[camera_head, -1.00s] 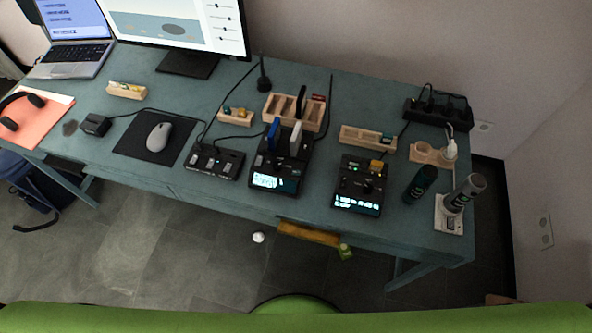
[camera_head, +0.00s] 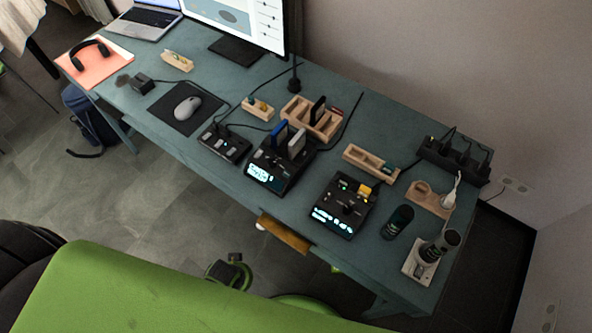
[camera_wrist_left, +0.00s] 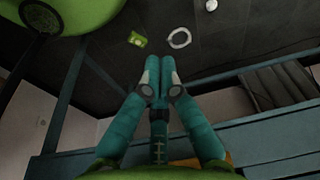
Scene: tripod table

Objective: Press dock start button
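The black dock (camera_head: 259,182) stands near the table's front edge in the head view. A blue and a pale upright piece sit in its top, and its front display is lit. Its start button is too small to tell apart. My left gripper (camera_wrist_left: 160,64) shows in the left wrist view. Its teal fingers meet at the tips, with nothing visible between them. It is apart from the dock, which is not in that view. I cannot clearly make out the left gripper in the head view. My right gripper is not in view.
A black box with a knob (camera_head: 333,212) and lit display stands right of the dock, a small black button box (camera_head: 223,144) left. A wooden rack (camera_head: 312,121) is behind. Bottles, a power strip (camera_head: 452,160) and cables crowd the right end. A mouse (camera_head: 187,107) lies left.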

